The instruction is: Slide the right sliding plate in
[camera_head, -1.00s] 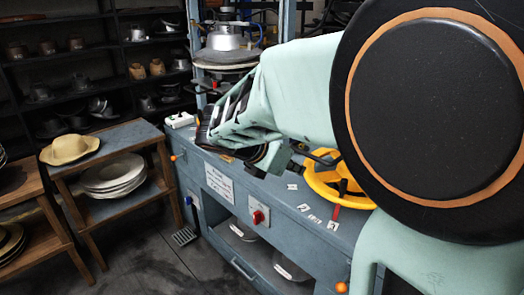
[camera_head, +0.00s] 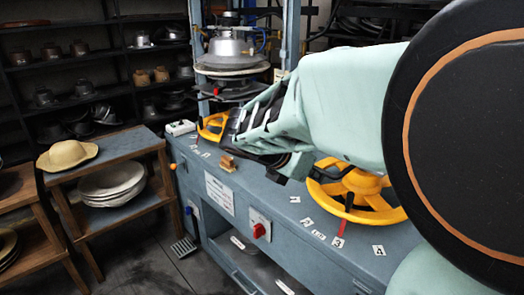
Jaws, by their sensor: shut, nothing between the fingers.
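The blue-grey press bench (camera_head: 300,238) runs from the middle to the lower right. Its lower bay holds a grey plate-like shelf (camera_head: 262,264) with white labels; I cannot tell for sure which part is the right sliding plate. My pale green arm crosses in from the right over the bench. My dark gripper (camera_head: 270,160) is at its end, above the bench top, left of the right yellow handwheel (camera_head: 358,195). It is shut and empty. The fingertips are mostly hidden by the arm and too dark to make out clearly.
A smaller yellow handwheel (camera_head: 213,127) is behind my gripper. A red knob (camera_head: 259,230) is on the bench front. The metal press head (camera_head: 232,52) stands at the back. A wooden table (camera_head: 125,146) with a straw hat (camera_head: 67,155) is at left.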

